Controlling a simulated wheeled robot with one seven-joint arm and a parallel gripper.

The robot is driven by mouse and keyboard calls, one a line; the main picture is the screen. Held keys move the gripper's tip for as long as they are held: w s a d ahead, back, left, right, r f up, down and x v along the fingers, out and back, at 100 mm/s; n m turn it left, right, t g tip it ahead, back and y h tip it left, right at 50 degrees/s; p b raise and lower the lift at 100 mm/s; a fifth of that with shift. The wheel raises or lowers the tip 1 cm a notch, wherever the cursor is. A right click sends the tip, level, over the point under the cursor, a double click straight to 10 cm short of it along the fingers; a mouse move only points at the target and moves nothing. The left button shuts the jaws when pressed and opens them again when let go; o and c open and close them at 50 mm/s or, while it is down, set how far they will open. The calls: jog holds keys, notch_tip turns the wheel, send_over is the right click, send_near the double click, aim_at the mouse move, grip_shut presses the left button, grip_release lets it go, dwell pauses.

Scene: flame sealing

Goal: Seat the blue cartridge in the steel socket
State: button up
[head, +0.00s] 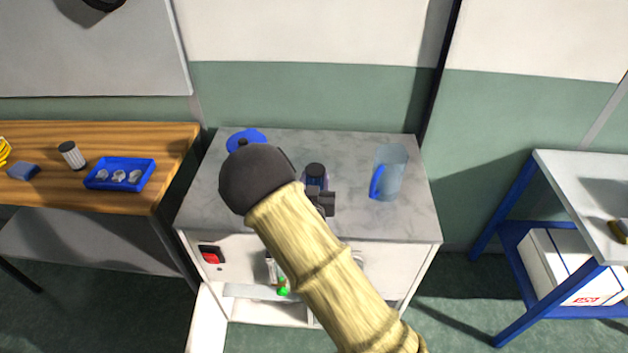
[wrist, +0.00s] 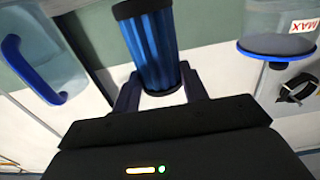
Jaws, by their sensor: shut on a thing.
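The blue cartridge (wrist: 152,45) is a ribbed blue cylinder with dark end caps. In the wrist view it stands between the two fingers of my gripper (wrist: 157,92), which is shut on it near its lower end. In the head view the dark cap of the cartridge (head: 316,170) shows above my gripper (head: 322,198), over the marble-topped cabinet. I cannot tell how high it is above the top. I cannot make out the steel socket for certain; my arm hides part of the cabinet front, where a grey round part (head: 357,258) shows beside it.
A clear pitcher (head: 392,170) with a blue handle stands right on the cabinet top (head: 410,225). A blue round part (head: 246,138) is at its back left. A blue tray (head: 120,174) sits on the wooden table.

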jog(key=shift+a+f+b, duration=0.25)
jog(key=shift+a+b, duration=0.1)
jog(key=shift+a, duration=0.05)
jog(key=shift+w, duration=0.1)
dwell(0.4)
jog(key=shift+d, duration=0.3)
jog(key=shift+s+d, duration=0.1)
jog(key=shift+s, duration=0.1)
jog(key=shift+w+b, duration=0.15)
jog(key=shift+b, duration=0.3)
dwell(0.6)
jog(key=shift+f+b, duration=0.3)
dwell(0.4)
jog(key=shift+f, duration=0.1)
